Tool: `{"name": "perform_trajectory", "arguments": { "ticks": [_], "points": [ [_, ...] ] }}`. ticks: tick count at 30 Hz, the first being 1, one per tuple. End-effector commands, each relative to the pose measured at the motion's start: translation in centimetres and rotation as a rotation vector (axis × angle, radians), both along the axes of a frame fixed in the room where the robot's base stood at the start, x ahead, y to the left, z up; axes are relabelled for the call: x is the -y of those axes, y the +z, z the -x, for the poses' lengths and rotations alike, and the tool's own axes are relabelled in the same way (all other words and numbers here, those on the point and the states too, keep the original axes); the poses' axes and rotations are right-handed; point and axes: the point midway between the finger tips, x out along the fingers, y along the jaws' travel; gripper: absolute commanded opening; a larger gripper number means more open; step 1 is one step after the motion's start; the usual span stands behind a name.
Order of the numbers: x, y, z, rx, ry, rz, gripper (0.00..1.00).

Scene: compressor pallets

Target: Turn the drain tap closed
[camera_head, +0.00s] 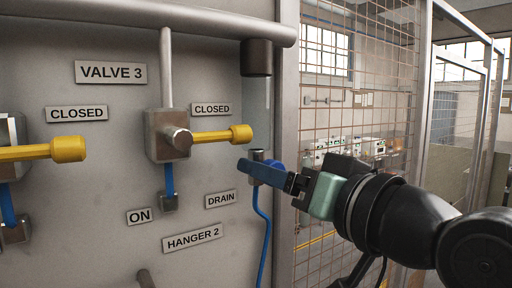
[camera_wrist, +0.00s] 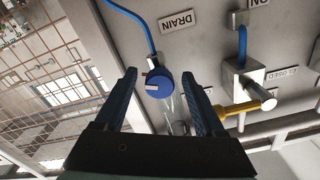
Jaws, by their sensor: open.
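The drain tap shows in the wrist view as a round blue knob (camera_wrist: 160,84) with a white mark on its face. A blue hose runs from it past the DRAIN label (camera_wrist: 177,22). My gripper (camera_wrist: 159,75) is open, with one blue finger on each side of the knob in that view. I cannot tell whether the fingers touch it. In the head view my gripper (camera_head: 246,167) reaches in from the right, in front of the tap's grey body (camera_head: 257,154). It hides part of the tap, and a bit of the blue knob (camera_head: 278,164) shows behind it.
A valve with a yellow handle (camera_head: 222,135) projects from the panel left of my gripper, near a CLOSED label (camera_head: 211,109). A dark pipe end (camera_head: 257,58) hangs above the tap. A wire mesh fence (camera_head: 345,100) stands to the right.

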Motion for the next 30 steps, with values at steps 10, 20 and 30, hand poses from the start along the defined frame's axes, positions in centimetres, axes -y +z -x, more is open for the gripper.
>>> {"name": "perform_trajectory", "arguments": {
  "ticks": [10,20,30],
  "points": [
    [-2.4,0.1,-3.4,0.000,-0.001,0.000,0.71],
    [-2.5,-0.1,-3.5,0.001,-0.001,0.000,0.68],
    [-2.5,0.0,-3.5,0.001,-0.001,0.000,0.07]
  ]
}}
